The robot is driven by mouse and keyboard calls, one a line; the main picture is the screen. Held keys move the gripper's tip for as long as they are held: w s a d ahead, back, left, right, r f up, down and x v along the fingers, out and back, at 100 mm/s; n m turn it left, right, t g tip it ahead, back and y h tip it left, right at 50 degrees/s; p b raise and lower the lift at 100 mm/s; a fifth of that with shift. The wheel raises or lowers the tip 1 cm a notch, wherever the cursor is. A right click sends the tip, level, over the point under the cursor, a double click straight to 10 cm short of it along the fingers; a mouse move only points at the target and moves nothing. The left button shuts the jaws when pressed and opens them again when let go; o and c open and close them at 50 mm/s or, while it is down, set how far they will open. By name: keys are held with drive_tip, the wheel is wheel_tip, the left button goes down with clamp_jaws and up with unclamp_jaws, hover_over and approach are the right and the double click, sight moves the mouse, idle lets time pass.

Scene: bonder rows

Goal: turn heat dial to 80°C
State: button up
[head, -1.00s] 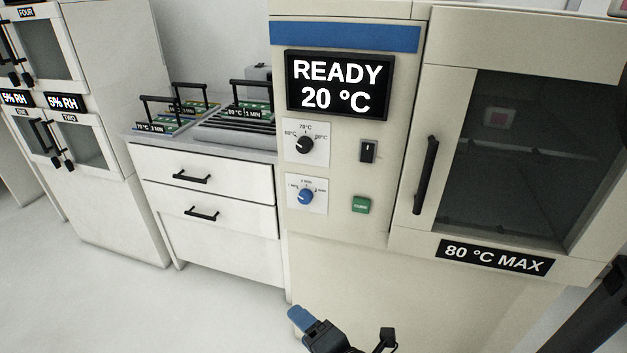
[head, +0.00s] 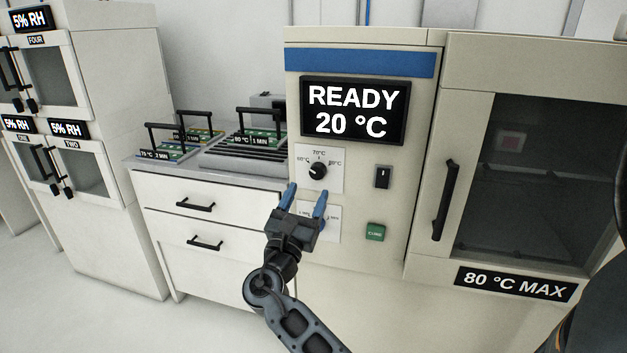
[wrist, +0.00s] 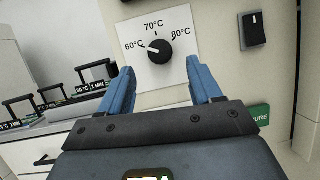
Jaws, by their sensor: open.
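The heat dial (head: 318,170) is a black knob on a white plate marked 60, 70 and 80°C. In the wrist view the heat dial (wrist: 159,50) has its white mark toward 60°C. The display (head: 354,110) above it reads READY 20 °C. My gripper (head: 306,191) is open and empty, its blue fingers just below the dial in the head view. In the wrist view my gripper (wrist: 160,66) has its fingertips below and to either side of the dial, apart from it. The lower dial is mostly hidden behind my gripper in the head view.
A black rocker switch (head: 383,177) and a green button (head: 375,232) are right of the dials. The oven door has a black handle (head: 445,200). At left, a drawer cabinet (head: 200,225) carries handled racks of boards. Open floor lies at lower left.

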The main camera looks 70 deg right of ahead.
sight(316, 175)
drive_tip(key=shift+p+x, duration=0.3)
drive_tip(key=shift+x, duration=2.3)
drive_tip(key=shift+c, duration=0.5)
drive_tip(key=c, duration=0.9)
drive_tip(key=shift+c, duration=0.2)
